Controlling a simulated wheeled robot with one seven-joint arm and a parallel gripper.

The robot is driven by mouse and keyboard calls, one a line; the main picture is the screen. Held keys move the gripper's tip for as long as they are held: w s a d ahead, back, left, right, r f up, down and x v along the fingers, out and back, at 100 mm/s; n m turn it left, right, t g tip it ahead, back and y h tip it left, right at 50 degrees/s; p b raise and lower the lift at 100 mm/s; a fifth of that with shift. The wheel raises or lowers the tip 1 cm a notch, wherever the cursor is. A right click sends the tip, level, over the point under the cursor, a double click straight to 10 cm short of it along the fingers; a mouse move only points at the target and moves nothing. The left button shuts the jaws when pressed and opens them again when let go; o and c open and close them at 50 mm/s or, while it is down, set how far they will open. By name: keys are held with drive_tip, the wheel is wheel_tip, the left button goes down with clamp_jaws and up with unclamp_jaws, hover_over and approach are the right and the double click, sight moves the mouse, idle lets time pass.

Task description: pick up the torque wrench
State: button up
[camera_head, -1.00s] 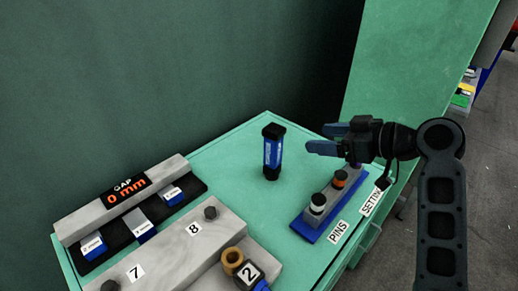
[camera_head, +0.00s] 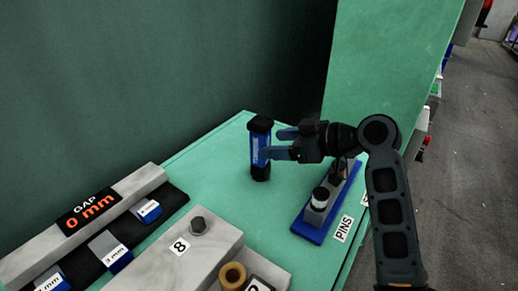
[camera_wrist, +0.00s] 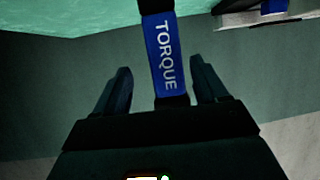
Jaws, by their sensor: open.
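The torque wrench (camera_head: 260,148) stands upright on the green bench top, a blue cylinder with black ends. In the wrist view its blue sleeve (camera_wrist: 166,54) reads "TORQUE". My gripper (camera_head: 273,144) comes in from the right at the wrench's height, its fingers level. In the wrist view my gripper (camera_wrist: 160,88) is open, with one finger on each side of the wrench's line. The wrench lies between or just ahead of the fingertips; I cannot tell if either finger touches it.
A blue pin rack (camera_head: 308,232) labelled PINS stands below my gripper, partly hidden by my arm. A dark green wall (camera_head: 150,70) rises behind.

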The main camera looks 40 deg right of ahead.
sight(268, 144)
drive_tip(key=x, duration=0.5)
drive_tip(key=shift+a+p, duration=0.3)
drive_tip(key=shift+a, duration=0.05)
drive_tip(key=c, duration=1.3)
drive_tip(key=shift+r, duration=0.15)
clamp_jaws()
